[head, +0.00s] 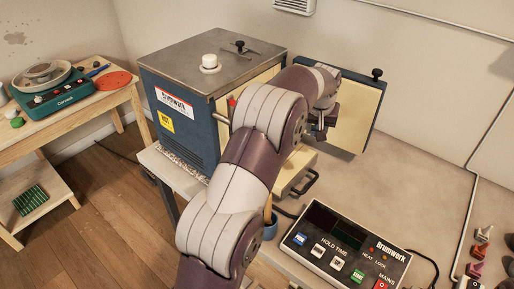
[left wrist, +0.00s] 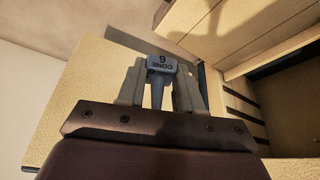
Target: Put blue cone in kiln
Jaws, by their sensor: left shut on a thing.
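The blue cone (left wrist: 160,66), marked "CONE 6", is held between the fingers of my left gripper (left wrist: 160,88) in the left wrist view. In the head view my left gripper (head: 321,130) is in front of the open kiln door (head: 355,118), to the right of the kiln body; the cone cannot be made out there. The kiln (head: 185,120) is a blue box with a grey top. My arm covers most of its front opening in the head view. In the left wrist view the kiln's pale interior (left wrist: 290,105) shows at the right, beside the gripper. My right gripper is not in view.
A control box (head: 340,245) with buttons stands on the worktop (head: 410,180) at the front. A blue cup (head: 270,230) is partly behind my arm. Several small pieces (head: 480,250) stand at the right edge.

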